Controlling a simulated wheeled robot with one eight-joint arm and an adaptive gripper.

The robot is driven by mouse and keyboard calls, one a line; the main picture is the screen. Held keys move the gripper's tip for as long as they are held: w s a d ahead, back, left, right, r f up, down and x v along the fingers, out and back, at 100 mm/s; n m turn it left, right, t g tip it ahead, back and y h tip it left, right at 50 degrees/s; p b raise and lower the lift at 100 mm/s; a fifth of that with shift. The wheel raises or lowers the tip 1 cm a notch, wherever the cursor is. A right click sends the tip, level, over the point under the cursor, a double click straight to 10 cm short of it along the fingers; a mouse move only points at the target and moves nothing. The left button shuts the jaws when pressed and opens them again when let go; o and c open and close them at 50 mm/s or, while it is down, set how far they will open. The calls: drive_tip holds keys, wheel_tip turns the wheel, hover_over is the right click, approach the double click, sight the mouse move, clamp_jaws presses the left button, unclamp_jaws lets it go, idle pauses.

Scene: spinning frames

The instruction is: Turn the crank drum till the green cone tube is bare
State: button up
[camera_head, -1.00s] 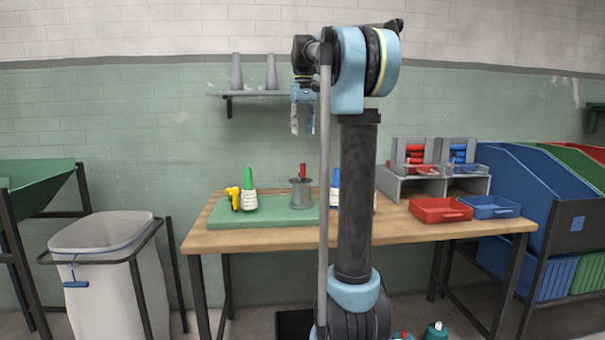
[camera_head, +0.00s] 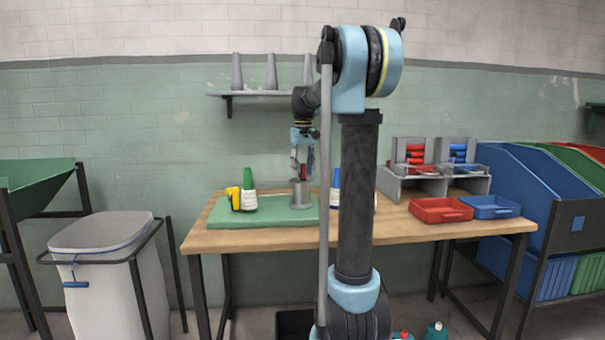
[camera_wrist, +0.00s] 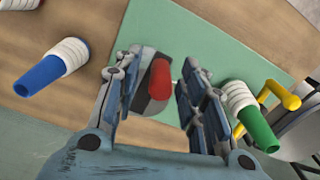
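The green cone tube (camera_head: 248,177) stands upright on the green board (camera_head: 270,219), with white yarn around its lower part. My gripper (camera_wrist: 158,77) points down over the drum. Its fingers are apart on either side of the red handle, with gaps showing. The drum's body is partly hidden by the fingers.
A yellow crank-like part (camera_wrist: 281,95) is beside the green tube. A blue cone tube (camera_wrist: 45,72) with white winding stands right of the drum in the head view. A red tray (camera_head: 440,210) and a blue tray (camera_head: 490,206) sit at the table's right.

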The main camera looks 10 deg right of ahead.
drive_tip(key=shift+f, duration=0.4)
clamp_jaws()
